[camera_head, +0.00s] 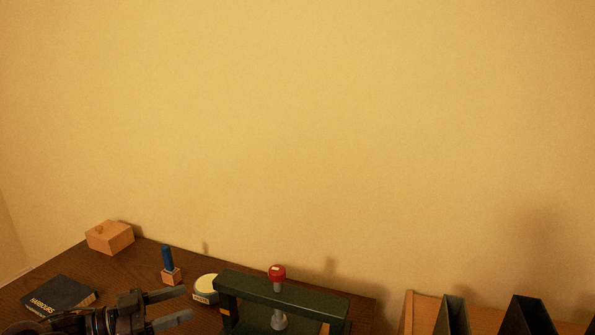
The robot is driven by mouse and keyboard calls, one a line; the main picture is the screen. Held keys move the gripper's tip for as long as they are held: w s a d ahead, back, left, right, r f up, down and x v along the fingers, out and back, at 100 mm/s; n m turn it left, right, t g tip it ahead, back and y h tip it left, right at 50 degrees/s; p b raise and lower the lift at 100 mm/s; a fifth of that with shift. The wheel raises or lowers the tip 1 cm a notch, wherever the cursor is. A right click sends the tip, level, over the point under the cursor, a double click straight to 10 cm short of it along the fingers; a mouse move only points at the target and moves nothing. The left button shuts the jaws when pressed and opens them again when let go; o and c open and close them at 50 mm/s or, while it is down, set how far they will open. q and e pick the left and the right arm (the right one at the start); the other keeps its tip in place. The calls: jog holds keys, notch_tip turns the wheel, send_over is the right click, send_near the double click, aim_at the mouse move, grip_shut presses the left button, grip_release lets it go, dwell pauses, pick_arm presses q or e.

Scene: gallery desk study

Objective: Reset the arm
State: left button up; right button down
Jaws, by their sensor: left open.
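My left gripper (168,309) is low in the head view, coming in from the left over the dark wooden desk (135,259). Its two grey fingers are apart and point right, with nothing visible between them. The gripper is right of a dark book marked HARBOURS (60,296) and left of a dark green frame (285,290). The rest of the arm is mostly cut off by the bottom edge. My right gripper is not in the picture.
A wooden box (110,238) sits at the back left. A blue-handled stamp (168,262) and a round white-topped tin (206,288) stand near the gripper. Dark upright holders (527,315) stand at right. The wall behind is bare.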

pick_arm(q)
jog(key=s+d+f+n+t+y, duration=0.2)
jog(key=d+f+n+t+y, duration=0.15)
jog(key=d+f+y, duration=0.6)
jog(key=s+a+f+n+g+y, duration=0.2)
jog(key=s+f+n+g+y, duration=0.15)
jog(key=s, duration=0.75)
jog(key=s+a+f+n+g+y, duration=0.3)
jog(key=s+g, duration=0.2)
jog(key=s, duration=0.6)
notch_tip(320, 180, down, 30)
jog(key=s+g, duration=0.2)
jog(key=s+a+f, duration=0.1)
jog(key=s+f, duration=0.8)
jog(key=s, duration=0.1)
jog(key=s+a+f, duration=0.2)
jog(key=s+f, duration=0.7)
jog(key=s, duration=0.1)
jog(key=shift+a+g, duration=0.25)
jog(key=shift+g, duration=0.15)
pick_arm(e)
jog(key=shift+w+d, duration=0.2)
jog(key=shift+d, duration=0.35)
